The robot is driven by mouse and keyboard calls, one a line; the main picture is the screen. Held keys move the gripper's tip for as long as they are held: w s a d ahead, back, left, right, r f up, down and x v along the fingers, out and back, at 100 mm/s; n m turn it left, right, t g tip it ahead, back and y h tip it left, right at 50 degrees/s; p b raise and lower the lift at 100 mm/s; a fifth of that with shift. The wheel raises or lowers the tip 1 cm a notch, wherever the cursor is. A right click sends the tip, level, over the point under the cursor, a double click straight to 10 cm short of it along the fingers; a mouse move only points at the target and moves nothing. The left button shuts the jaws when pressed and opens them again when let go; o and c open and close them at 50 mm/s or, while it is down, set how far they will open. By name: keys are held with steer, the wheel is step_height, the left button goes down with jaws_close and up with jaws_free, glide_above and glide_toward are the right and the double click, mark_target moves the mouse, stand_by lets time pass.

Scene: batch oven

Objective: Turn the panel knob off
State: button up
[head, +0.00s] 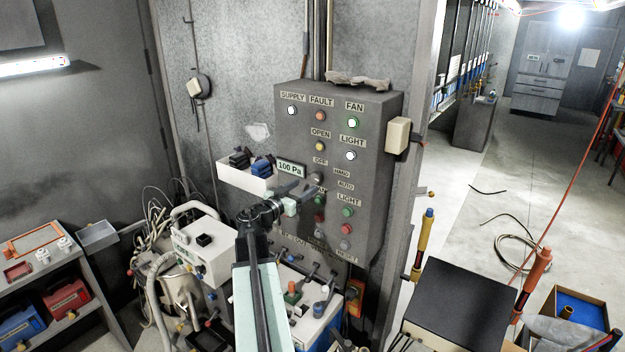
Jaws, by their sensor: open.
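The grey control panel (374,125) is upright on the wall in the middle of the head view. It has labelled lamps, and OFF, HAND and AUTO are marked around its selector knob (318,179). My gripper (307,190) is at the panel face, close to the knob, with its jaws open. The fingers partly cover the knob and the labels below it. I cannot tell whether the fingers touch the knob or which mark it points to.
A white holder (246,178) with dark and blue items and a 100 Pa display (291,168) are left of the knob. A cluttered bench (312,328) stands below the panel. A black-topped stand (470,306) is at the right front. Open floor with loose cable lies beyond it.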

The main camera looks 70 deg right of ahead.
mark_target(315, 179)
steer(key=x, duration=0.6)
steer(key=shift+c, duration=0.3)
